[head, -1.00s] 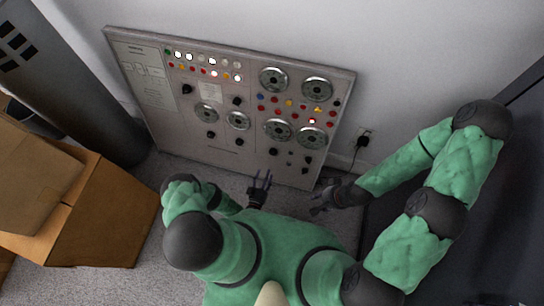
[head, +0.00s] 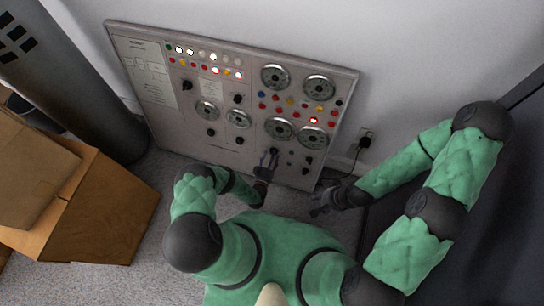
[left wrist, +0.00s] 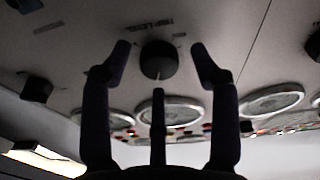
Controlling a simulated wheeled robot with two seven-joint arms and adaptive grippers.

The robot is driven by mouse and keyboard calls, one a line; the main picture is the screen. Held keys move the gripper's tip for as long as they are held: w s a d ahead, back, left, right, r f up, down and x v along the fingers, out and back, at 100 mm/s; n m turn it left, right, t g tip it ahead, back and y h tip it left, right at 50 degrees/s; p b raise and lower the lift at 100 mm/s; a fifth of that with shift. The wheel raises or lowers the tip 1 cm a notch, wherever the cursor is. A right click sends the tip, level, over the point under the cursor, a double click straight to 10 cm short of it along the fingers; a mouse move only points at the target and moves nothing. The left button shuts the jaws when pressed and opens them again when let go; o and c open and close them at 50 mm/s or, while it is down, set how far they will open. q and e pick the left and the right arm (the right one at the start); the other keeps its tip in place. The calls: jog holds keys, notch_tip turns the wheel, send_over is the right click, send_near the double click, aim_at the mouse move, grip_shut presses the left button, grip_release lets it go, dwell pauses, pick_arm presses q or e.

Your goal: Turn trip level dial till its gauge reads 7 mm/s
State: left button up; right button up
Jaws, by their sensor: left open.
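The trip level dial is a black round knob (left wrist: 158,60) in the left wrist view, under an upside-down TRIP LEVEL label (left wrist: 150,25). My left gripper (left wrist: 160,62) is open, with one finger to each side of the knob in the picture and a third finger below it. I cannot tell whether any finger touches it. In the head view my left gripper (head: 268,160) is at the lower part of the panel (head: 165,130), below a round gauge (head: 279,128). The gauge readings are too small to read. My right gripper (head: 322,203) appears open and empty, away from the panel.
The panel carries several other gauges, knobs and lamps close around the dial. A cardboard box (head: 100,210) stands at the left, beside a grey cylinder (head: 80,90). A wall socket with a black plug (head: 365,141) is right of the panel.

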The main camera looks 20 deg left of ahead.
pick_arm(q)
jog(key=shift+w, duration=0.25)
jog(key=c, duration=1.1)
jog(key=shift+m, duration=0.3)
jog(key=shift+m, duration=0.4)
jog(key=o, duration=1.1)
